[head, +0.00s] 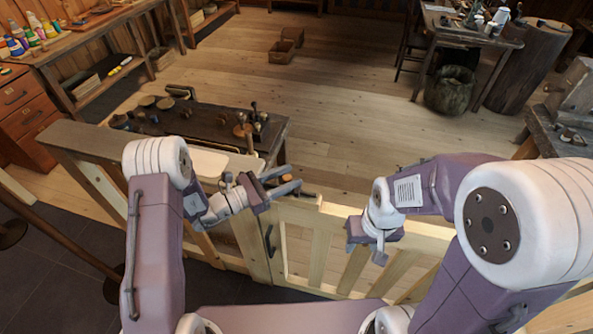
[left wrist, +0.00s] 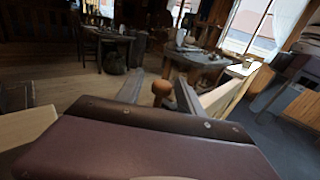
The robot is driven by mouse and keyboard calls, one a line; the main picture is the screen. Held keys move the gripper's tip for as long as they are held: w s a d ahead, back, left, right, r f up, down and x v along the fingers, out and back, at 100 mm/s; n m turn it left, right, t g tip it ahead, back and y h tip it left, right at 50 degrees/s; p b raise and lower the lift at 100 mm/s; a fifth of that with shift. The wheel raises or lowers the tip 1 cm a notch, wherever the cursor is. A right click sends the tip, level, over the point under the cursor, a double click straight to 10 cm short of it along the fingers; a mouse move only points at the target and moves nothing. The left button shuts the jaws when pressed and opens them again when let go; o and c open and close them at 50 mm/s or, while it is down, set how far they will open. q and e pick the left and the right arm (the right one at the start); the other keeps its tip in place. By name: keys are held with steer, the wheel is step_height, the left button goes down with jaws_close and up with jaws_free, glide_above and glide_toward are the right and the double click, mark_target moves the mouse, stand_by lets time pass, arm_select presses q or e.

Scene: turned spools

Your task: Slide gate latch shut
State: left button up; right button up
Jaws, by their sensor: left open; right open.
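The pale wooden gate (head: 318,258) with upright slats stands in front of me, beside a broader fence post section on the left. A round orange-brown latch knob (head: 287,178) shows at the gate's top, and in the left wrist view (left wrist: 162,88) it stands between the two fingers. My left gripper (head: 293,184) is open, its fingers on either side of the knob; I cannot tell if they touch it. A dark latch part (head: 308,195) lies just right of the fingertips; the rest is hidden. My right gripper (head: 378,250) is open and empty over the gate's right part.
A black handle (head: 269,241) is on the gate's left upright. A low dark workbench (head: 190,125) with turned pieces stands behind the fence. A drawer cabinet (head: 24,110) is at the left and a dark basket (head: 450,90) at the back right. The plank floor (head: 330,90) beyond is mostly clear.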

arm_select(q)
steer(key=shift+w+d+r, duration=0.1)
steer(key=shift+w+d, duration=0.05)
steer(key=shift+d, duration=0.45)
steer(key=shift+w+d+r, duration=0.1)
steer(key=shift+w+d, duration=0.05)
steer(key=shift+d, duration=0.4)
steer(key=shift+w+d+f, duration=0.15)
steer(key=shift+w+d, duration=0.05)
steer(key=shift+w, duration=0.1)
jaws_close()
